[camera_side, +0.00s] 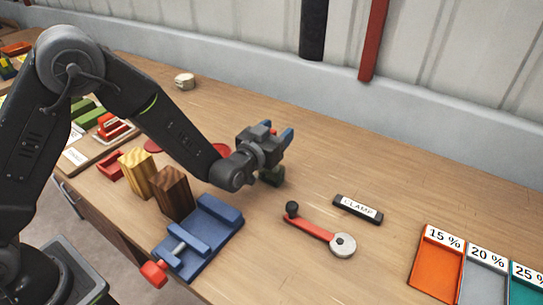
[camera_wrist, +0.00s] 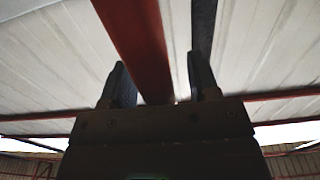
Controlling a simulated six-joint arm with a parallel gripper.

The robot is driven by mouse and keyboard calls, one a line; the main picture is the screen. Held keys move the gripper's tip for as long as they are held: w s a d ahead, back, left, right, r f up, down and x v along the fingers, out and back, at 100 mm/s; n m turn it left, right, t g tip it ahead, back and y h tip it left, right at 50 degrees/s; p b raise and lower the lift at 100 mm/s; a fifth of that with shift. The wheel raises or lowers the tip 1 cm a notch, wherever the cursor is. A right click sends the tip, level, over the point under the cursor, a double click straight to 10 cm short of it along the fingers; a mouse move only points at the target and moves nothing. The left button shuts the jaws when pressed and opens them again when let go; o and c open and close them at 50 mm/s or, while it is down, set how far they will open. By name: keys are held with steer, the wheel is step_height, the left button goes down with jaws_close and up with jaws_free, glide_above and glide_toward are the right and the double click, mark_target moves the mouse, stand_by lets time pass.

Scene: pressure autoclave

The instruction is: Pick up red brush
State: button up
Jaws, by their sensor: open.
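A red and white object (camera_side: 112,128), which looks like the red brush, lies on a board at the left of the bench in the side view. It is small there and I cannot make out its bristles clearly. My gripper (camera_side: 279,133) is well to its right, raised above the bench and pointing toward the wall. In the wrist view my gripper (camera_wrist: 158,82) has its two fingers apart with nothing between them; only the wall and a red pipe show beyond. The red and white object is not in the wrist view.
Yellow (camera_side: 138,172) and brown (camera_side: 172,192) wood blocks and a blue vise (camera_side: 205,237) stand near the front. A red lever (camera_side: 312,229) and a CLAMP label (camera_side: 358,208) lie right of centre. Colored trays (camera_side: 435,268) are at the right. The back of the bench is mostly clear.

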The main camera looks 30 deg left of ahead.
steer(key=c, duration=1)
